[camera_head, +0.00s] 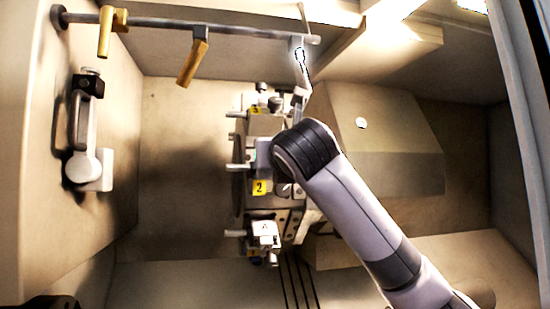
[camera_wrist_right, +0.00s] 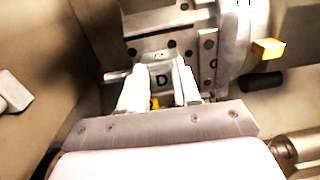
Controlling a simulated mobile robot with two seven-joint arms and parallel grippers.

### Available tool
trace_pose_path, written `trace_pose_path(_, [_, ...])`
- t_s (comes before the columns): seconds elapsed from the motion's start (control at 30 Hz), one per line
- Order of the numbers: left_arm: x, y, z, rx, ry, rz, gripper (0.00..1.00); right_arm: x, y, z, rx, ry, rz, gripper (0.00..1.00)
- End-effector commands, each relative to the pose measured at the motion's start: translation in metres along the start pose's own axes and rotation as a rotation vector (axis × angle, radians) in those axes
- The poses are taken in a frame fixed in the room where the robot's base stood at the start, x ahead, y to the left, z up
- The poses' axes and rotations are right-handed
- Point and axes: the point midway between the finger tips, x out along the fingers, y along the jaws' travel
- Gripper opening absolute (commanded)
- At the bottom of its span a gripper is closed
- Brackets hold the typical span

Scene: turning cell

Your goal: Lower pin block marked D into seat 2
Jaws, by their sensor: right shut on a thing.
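Pin block D (camera_wrist_right: 159,79) is a grey block with a black "D" on its face, between the two pale fingers of my right gripper (camera_wrist_right: 160,88) in the right wrist view. The gripper is shut on it. In the head view my right wrist hides most of the gripper and block. A grey part (camera_head: 263,154) shows at the wrist's left, just above the yellow "2" label (camera_head: 259,187) of seat 2 on the turret. Seat 2 itself is largely hidden, and I cannot tell whether the block touches it. My left gripper is not visible.
A block marked A (camera_head: 264,229) sits lower on the turret. A yellow "3" label (camera_head: 255,109) marks the seat above. A rail (camera_head: 230,31) with yellow-brown handles crosses the top left. A handled fitting (camera_head: 84,130) is on the left wall. Open floor lies left of the turret.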

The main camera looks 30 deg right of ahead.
Motion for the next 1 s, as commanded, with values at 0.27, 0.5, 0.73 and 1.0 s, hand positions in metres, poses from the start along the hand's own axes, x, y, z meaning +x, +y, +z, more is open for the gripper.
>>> trace_pose_path(0.27, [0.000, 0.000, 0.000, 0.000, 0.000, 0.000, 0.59, -0.001, -0.001, 0.003, 0.003, -0.014, 0.001, 0.00])
trace_pose_path(0.5, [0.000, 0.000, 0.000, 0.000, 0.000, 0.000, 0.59, 0.000, -0.001, -0.001, 0.003, -0.013, 0.001, 0.00])
trace_pose_path(0.73, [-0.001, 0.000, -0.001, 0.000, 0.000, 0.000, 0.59, 0.001, 0.000, -0.005, 0.003, -0.011, 0.001, 0.00])
trace_pose_path(1.0, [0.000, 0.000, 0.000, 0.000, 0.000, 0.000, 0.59, 0.001, 0.000, -0.007, 0.003, -0.005, 0.000, 0.45])
